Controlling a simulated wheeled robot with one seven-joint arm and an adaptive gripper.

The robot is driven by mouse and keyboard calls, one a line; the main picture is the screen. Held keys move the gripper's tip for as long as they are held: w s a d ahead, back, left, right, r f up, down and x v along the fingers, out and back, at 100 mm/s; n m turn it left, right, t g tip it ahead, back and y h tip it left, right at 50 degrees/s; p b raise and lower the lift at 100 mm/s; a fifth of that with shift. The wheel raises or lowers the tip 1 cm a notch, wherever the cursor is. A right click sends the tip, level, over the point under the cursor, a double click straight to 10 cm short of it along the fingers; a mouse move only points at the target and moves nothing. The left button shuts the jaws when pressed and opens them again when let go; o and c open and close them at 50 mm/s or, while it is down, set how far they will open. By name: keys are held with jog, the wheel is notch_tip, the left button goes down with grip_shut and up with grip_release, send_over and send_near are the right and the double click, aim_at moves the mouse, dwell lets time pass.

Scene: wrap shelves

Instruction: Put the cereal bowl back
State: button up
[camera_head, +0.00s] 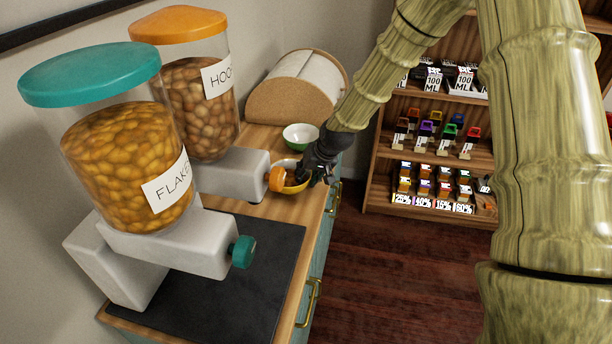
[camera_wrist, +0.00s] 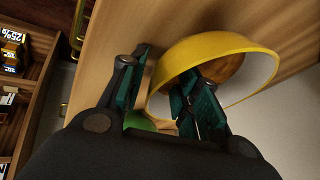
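A yellow bowl (camera_head: 297,189) with a white inside and brown contents is on the wooden counter, close to the orange knob of the HOOPS dispenser. In the wrist view the yellow bowl (camera_wrist: 205,47) fills the upper right. My gripper (camera_wrist: 165,75) straddles its rim, with one finger outside and the other inside the bowl. A gap shows between the outer finger and the bowl wall, so the fingers look open. In the head view my gripper (camera_head: 318,172) is at the bowl's right side, and its fingertips are hard to make out.
A green bowl (camera_head: 301,136) stands just behind. A wood-sided roll holder (camera_head: 295,88) is at the back. The HOOPS dispenser (camera_head: 190,90) and FLAKES dispenser (camera_head: 120,165) stand left, by a dark mat (camera_head: 235,300). Stocked shelves (camera_head: 400,165) stand right, across open floor.

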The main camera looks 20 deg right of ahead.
jog(key=shift+r, duration=0.2)
jog(key=shift+s+d+r, duration=0.1)
jog(key=shift+s+r, duration=0.05)
jog(key=shift+r, duration=0.15)
jog(key=b+v, duration=0.1)
jog(key=v, duration=1)
